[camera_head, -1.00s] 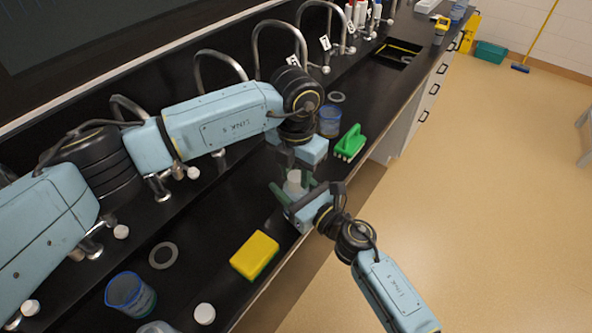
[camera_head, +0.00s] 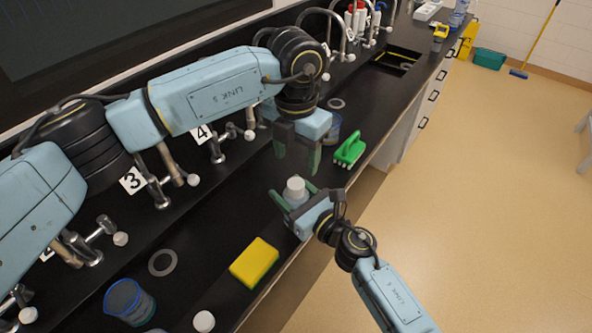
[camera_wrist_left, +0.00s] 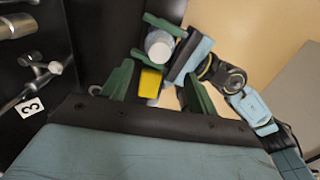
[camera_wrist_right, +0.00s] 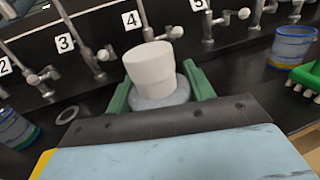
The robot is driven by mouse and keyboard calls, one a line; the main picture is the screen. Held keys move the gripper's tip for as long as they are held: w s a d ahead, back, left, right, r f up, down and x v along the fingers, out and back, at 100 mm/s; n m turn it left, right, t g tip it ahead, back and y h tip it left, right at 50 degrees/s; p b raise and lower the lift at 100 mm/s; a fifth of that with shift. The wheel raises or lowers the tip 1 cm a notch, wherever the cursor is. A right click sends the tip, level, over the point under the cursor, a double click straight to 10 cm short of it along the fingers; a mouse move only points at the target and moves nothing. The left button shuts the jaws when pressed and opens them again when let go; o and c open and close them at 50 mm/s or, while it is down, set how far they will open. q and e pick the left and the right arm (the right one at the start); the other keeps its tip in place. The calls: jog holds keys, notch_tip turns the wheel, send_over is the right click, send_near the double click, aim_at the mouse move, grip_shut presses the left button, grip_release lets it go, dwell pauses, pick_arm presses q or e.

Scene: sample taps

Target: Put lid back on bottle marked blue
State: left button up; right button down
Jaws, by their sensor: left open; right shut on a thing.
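No blue mark shows on this bottle. My left gripper (camera_head: 297,150) is open and empty, above and apart from the lid. The left wrist view shows the lid (camera_wrist_left: 160,46) past the open fingers. Another white lid (camera_head: 204,321) lies at the bench front.
A yellow sponge (camera_head: 255,262), a grey ring (camera_head: 162,262) and a blue-rimmed container (camera_head: 128,301) are on the bench at left. A green brush (camera_head: 350,148) and another blue-rimmed container (camera_head: 333,128) are at right. Numbered taps line the back.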

pick_arm(q)
jog(key=shift+r, duration=2.4)
pick_arm(e)
jog(key=shift+c, duration=2.4)
grip_release()
pick_arm(q)
jog(key=shift+f+b, duration=0.7)
jog(key=shift+f, duration=0.05)
pick_arm(e)
jog(key=v, duration=1.3)
jog(key=shift+s+d, duration=0.15)
jog(key=shift+f, duration=0.1)
